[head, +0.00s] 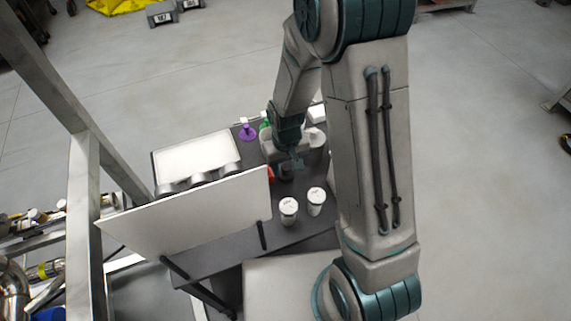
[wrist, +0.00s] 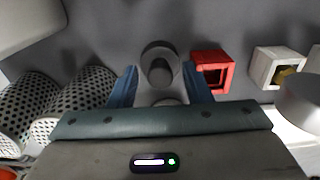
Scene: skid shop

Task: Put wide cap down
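The wide cap (wrist: 160,50) is a dark grey round piece with a darker, narrower round part in its middle. I cannot tell whether the cap touches the tabletop.
A red square block (wrist: 212,70) stands close right of the fingers, and a white square block (wrist: 277,66) farther right. Perforated white cups (wrist: 88,92) are at left. In the head view, two white cups (head: 289,210) stand nearer, a purple item (head: 247,133) behind, and a white panel (head: 190,215) rises at left.

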